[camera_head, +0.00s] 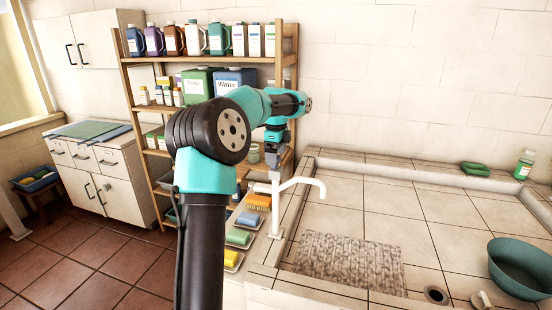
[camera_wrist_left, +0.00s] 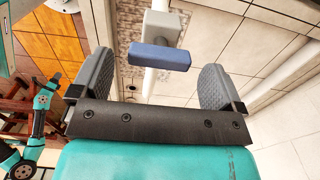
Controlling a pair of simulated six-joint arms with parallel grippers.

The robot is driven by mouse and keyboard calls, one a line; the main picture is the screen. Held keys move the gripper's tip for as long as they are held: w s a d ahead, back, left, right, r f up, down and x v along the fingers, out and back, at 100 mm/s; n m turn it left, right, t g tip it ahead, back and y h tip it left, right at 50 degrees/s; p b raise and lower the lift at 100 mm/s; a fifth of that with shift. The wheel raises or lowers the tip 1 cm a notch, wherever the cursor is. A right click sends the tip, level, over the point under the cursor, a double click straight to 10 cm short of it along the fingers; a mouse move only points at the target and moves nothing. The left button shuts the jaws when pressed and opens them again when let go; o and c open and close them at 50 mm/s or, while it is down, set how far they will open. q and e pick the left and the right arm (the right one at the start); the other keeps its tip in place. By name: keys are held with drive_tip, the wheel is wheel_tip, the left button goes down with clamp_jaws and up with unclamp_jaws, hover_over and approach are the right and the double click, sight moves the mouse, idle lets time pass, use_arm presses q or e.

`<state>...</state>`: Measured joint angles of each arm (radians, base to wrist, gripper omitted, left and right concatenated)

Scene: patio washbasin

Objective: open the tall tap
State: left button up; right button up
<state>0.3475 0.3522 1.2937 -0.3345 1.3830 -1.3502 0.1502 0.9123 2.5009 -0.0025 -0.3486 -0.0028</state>
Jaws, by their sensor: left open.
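The tall tap (camera_head: 276,206) is white and stands upright at the left edge of the tiled basin, its spout reaching to the right. My left gripper (camera_head: 275,167) is just above the top of the tap. In the left wrist view, a blue bar handle (camera_wrist_left: 160,57) on the white tap top lies beyond and between the two grey fingers of my left gripper (camera_wrist_left: 157,76). The fingers are wide apart, with clear gaps on both sides of the handle. In the head view the handle is hard to make out below the gripper. My right gripper is not in view.
A wooden shelf (camera_head: 128,95) with bottles and jugs stands behind my left arm. Soap dishes (camera_head: 233,262) line the ledge left of the tap. The basin holds a textured mat (camera_head: 345,262) and a teal bowl (camera_head: 520,265). A green bottle (camera_head: 523,165) stands at the far right.

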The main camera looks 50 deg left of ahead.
use_arm(q)
drive_tip(key=shift+f, duration=0.75)
drive_tip(key=shift+c, duration=0.3)
drive_tip(key=c, duration=0.9)
